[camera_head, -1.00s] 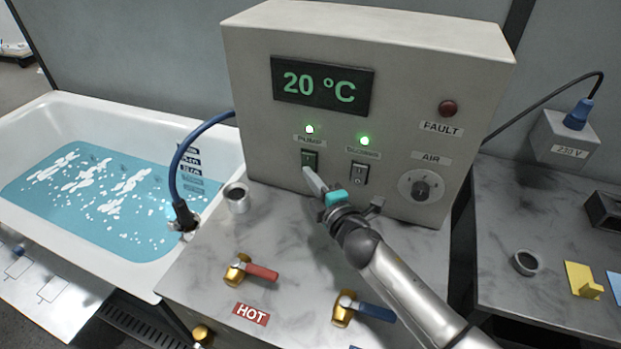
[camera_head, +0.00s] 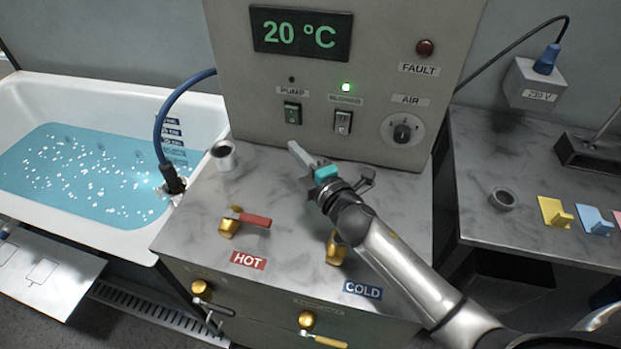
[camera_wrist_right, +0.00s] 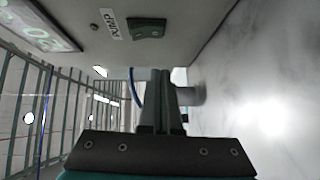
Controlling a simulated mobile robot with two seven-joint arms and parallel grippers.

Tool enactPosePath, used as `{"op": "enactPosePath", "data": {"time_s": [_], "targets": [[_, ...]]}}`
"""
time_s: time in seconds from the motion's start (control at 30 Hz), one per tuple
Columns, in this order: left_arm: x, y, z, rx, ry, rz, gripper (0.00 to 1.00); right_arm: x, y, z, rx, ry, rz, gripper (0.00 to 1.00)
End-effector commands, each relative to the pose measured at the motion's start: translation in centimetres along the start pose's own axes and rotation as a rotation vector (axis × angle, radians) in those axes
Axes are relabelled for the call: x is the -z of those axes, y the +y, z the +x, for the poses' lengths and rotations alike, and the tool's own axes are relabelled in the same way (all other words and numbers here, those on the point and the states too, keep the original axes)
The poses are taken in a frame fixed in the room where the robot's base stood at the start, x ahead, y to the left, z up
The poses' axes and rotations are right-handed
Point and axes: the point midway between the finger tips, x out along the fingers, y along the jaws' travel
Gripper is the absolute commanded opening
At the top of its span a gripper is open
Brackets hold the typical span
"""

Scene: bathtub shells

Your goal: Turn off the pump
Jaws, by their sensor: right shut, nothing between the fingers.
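The pump switch (camera_head: 292,113) is a green rocker on the grey control box, under the PUMP label (camera_head: 292,91). The small lamp (camera_head: 291,79) above that label is dark. The pump switch also shows at the top of the right wrist view (camera_wrist_right: 147,28). My right gripper (camera_head: 295,149) is shut and empty, just below the switch and apart from it, over the marble top. Its closed fingers (camera_wrist_right: 160,100) show in the wrist view. My left gripper is not in view.
The blower switch (camera_head: 342,121) is right of the pump switch, with its green lamp (camera_head: 346,87) lit. The air knob (camera_head: 402,131) is farther right. A metal cup (camera_head: 223,156) and the hot tap (camera_head: 245,220) are nearby. The tub (camera_head: 90,160) is at left.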

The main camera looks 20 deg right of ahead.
Motion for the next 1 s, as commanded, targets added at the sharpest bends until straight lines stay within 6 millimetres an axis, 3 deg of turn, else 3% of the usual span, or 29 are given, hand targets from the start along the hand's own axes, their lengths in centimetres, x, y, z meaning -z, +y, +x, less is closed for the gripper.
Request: {"op": "enactPosePath", "data": {"time_s": [0.23, 0.43, 1.0], "targets": [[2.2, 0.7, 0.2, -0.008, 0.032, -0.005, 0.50, -0.1, -0.7, -4.0, 0.002, -0.001, 0.000, 0.00], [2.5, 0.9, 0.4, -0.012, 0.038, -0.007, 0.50, -0.1, -1.0, -6.0, 0.001, -0.001, 0.001, 0.00], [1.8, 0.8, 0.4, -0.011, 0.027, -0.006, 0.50, -0.1, -1.0, -6.8, 0.000, 0.000, 0.000, 0.00]]}}
